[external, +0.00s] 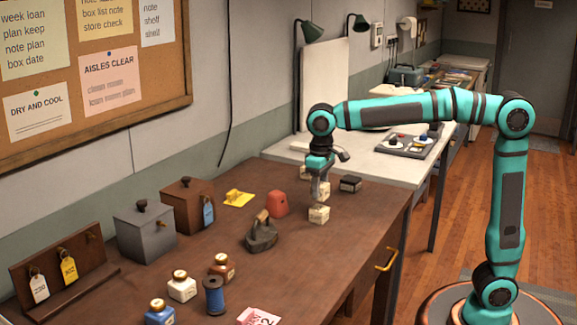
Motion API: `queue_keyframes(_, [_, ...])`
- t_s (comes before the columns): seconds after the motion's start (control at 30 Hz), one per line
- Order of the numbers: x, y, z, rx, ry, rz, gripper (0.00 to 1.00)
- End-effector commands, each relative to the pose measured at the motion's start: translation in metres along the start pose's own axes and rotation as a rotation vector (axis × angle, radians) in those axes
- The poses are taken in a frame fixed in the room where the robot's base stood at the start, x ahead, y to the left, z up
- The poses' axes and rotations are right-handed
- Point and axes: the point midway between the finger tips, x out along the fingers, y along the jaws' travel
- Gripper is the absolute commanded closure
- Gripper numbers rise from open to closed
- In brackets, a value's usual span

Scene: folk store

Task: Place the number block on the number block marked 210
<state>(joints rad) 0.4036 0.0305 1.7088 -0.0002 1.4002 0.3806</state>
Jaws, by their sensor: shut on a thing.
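My gripper (319,184) points down over the right part of the brown table. It is shut on a small pale number block (322,193), which the fingers partly hide. Another cream number block (319,215) sits on the table right below it. Its dark marking is too small to read, so I cannot tell if it says 210. Whether the held block touches the lower one or hangs just above it is also unclear. A further cream block (305,172) stands just behind my gripper, partly hidden.
A dark block (350,184) stands right of my gripper. A red rounded object (277,204) and an old iron (261,232) stand to the left. Boxes, bottles and a blue spool (214,296) fill the table's left part. The table's front right is clear.

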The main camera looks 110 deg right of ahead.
Motion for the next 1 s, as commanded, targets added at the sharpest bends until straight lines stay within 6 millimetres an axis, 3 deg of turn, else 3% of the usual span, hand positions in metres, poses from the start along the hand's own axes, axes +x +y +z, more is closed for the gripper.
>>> queue_keyframes(0.23, [0.03,0.0,0.0,0.0,-0.001,0.001,0.8])
queue_keyframes(0.63, [0.034,0.0,0.0,0.0,-0.001,0.0,0.8])
queue_keyframes(0.67, [0.034,0.0,0.0,0.0,-0.001,0.0,0.52])
queue_keyframes(0.73, [0.034,0.0,0.0,0.0,-0.001,0.0,0.38])
queue_keyframes(1.0, [0.033,0.0,0.0,0.0,-0.001,0.0,0.36])
